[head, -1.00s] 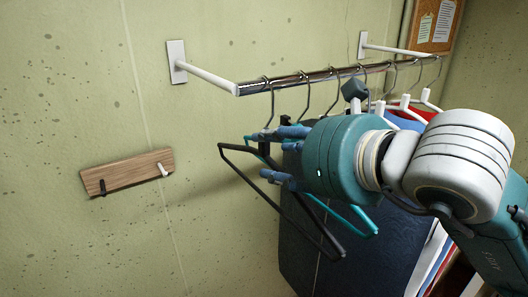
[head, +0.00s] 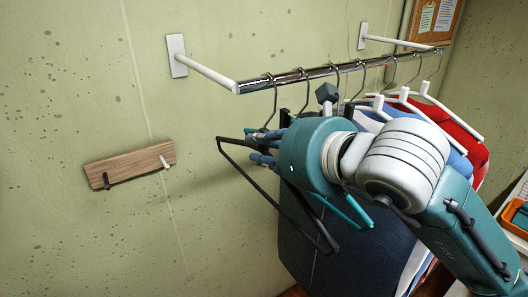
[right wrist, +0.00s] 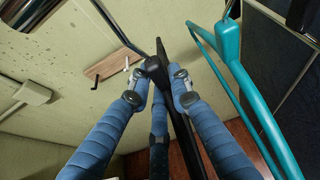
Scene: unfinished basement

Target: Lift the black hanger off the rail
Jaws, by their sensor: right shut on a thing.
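The black hanger (head: 279,198) hangs at the left end of the chrome rail (head: 303,75), its metal hook over the rail. My right gripper (head: 263,148) is shut on the black hanger near its upper part, just below the hook. In the right wrist view, the blue fingers (right wrist: 163,82) close from both sides on the black hanger (right wrist: 184,125). My left gripper is not in view.
A teal hanger (head: 345,212) hangs close behind the black one. Dark clothing (head: 310,240) and white hangers with red and blue garments (head: 465,150) fill the rail to the right. A wooden peg board (head: 130,168) is on the wall at left, with clear space before it.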

